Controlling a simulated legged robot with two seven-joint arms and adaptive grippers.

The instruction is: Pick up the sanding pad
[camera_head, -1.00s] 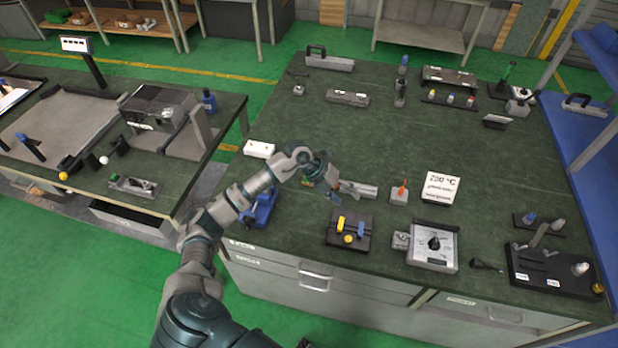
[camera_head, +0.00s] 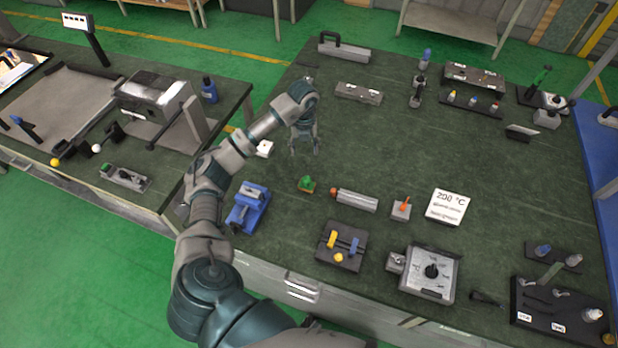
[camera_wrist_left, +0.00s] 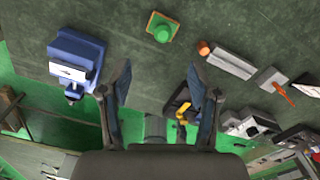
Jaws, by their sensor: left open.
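The sanding pad appears to be the small green block with a round green knob (camera_head: 307,185), lying on the dark green bench top. It also shows in the left wrist view (camera_wrist_left: 161,28), at the top middle, with a brownish edge. My left gripper (camera_head: 305,150) is open and empty. It hangs above the bench, behind the pad in the head view, and is apart from it. In the left wrist view its two spread fingers (camera_wrist_left: 158,75) point up, and the pad lies beyond their tips. My right gripper is not in view.
A blue vise (camera_head: 247,207) stands left of the pad. A black tray with yellow and blue parts (camera_head: 342,246) is in front. The bench middle behind the cylinder is clear.

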